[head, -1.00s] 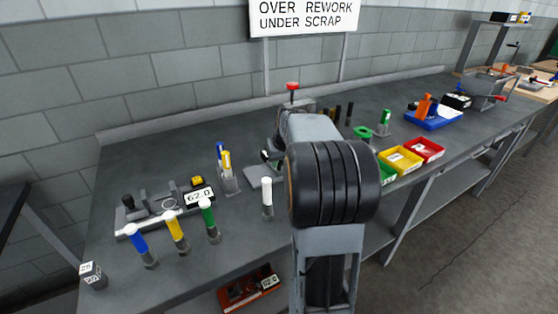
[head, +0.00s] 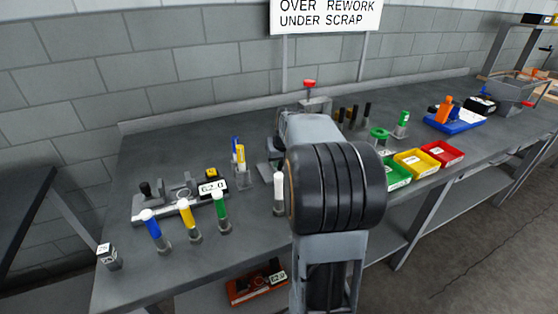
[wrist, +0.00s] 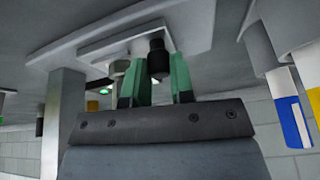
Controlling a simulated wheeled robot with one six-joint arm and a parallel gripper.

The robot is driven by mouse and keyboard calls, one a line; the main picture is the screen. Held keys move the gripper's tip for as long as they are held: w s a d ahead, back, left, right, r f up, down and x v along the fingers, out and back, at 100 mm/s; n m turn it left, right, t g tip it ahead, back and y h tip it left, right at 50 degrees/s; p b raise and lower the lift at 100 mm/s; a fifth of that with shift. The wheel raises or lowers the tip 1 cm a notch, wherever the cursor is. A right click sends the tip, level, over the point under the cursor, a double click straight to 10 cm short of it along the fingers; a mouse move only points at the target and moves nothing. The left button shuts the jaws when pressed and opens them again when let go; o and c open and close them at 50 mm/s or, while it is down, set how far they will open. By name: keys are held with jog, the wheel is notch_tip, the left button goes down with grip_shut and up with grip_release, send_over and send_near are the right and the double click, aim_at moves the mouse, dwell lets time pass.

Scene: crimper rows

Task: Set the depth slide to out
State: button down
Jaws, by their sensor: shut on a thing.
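In the wrist view, my gripper (wrist: 157,82) has its two green fingers on either side of a short black knob (wrist: 158,58) and is shut on it. The knob sits at a pale grey plate (wrist: 95,52) of a fixture, beside a grey bolt (wrist: 120,68). I take this knob to be the depth slide's; no in or out marking is readable. In the head view, my arm hides my gripper and the knob.
Blue (head: 151,224), yellow (head: 186,213), green (head: 220,205) and white (head: 279,186) handled tools stand left of my arm. Green, yellow (head: 413,163) and red (head: 442,153) bins are at right.

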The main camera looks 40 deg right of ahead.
jog(key=c, duration=1)
grip_release()
notch_tip(320, 180, up, 3)
jog(key=s+a+r, duration=0.6)
jog(key=s+r, duration=0.4)
jog(key=s, duration=0.2)
jog(key=shift+s, duration=0.3)
jog(key=shift+a, duration=0.15)
